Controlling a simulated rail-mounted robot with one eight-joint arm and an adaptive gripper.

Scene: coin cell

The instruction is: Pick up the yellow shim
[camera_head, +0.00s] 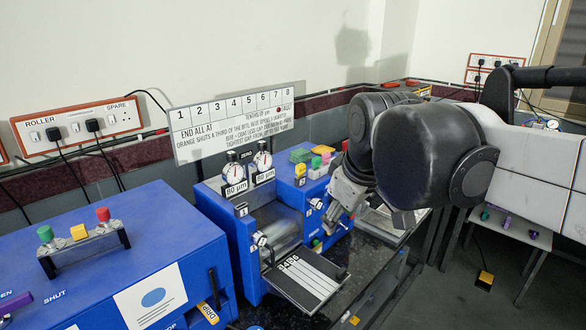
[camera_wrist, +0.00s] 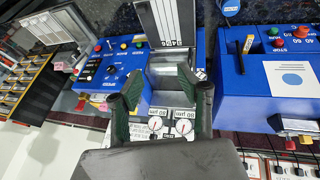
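No part is clearly readable as the yellow shim. A small yellow block (camera_head: 301,169) sits on the right blue machine, beside a green flat block (camera_head: 300,156) and a red-topped button, left of my gripper (camera_head: 335,215). I cannot tell whether this block is the shim. Small coloured pieces (camera_wrist: 97,102), some yellowish, also show left of my fingers in the wrist view, too small to tell apart. In the wrist view, my gripper (camera_wrist: 160,95) has its two dark fingers wide apart with nothing between them, over the blue machine with two dial gauges.
Two dial gauges (camera_head: 234,169) stand upright on the machine close to my gripper. A striped plate (camera_head: 305,280) juts out in front. A second blue machine (camera_head: 140,250) with green, yellow and red buttons stands at left. A sign (camera_head: 235,122) stands behind.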

